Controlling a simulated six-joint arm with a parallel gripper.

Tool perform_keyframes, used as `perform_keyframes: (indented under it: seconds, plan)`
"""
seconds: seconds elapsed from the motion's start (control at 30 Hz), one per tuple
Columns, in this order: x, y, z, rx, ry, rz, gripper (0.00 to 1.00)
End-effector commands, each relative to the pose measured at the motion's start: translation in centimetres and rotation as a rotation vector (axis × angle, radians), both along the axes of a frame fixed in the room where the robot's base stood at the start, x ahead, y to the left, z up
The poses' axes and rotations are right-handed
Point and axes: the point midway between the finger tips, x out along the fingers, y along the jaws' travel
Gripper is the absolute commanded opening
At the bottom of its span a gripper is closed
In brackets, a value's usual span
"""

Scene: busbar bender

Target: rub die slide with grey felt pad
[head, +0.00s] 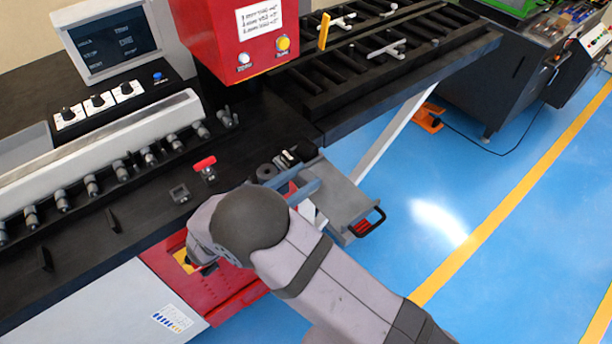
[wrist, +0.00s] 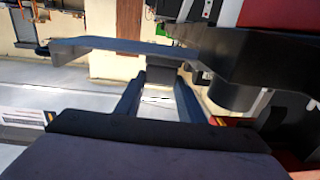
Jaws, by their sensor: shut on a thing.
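My gripper (wrist: 160,88) is shut on a small dark grey block (wrist: 160,72), which looks like the grey felt pad. The block sits between both fingertips in the wrist view. In the head view my own arm hides most of the gripper, at the front edge of the black machine bed. A flat grey plate (wrist: 110,45) lies just beyond the block in the wrist view; I cannot tell whether they touch. I cannot clearly make out which part is the die slide.
A grey shelf with a black handle (head: 345,195) juts from the bed's front edge. A red-topped knob (head: 205,165) stands on the bed left of my wrist. The red press head (head: 245,40) overhangs behind. Blue floor (head: 440,220) is open at the right.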

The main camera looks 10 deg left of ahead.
Motion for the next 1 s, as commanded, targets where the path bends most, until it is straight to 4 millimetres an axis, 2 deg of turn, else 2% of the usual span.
perform_keyframes:
  seconds: [0.17, 0.3, 0.8, 1.0]
  plan:
    - [-1.2, 1.2, -0.1, 0.001, 0.001, 0.002, 0.13]
    - [-1.1, 1.0, 2.5, 0.001, 0.001, 0.0, 0.13]
    - [-1.1, 1.0, 7.0, -0.001, -0.001, 0.0, 0.13]
    - [-1.1, 1.0, 8.1, 0.0, -0.001, 0.0, 0.13]
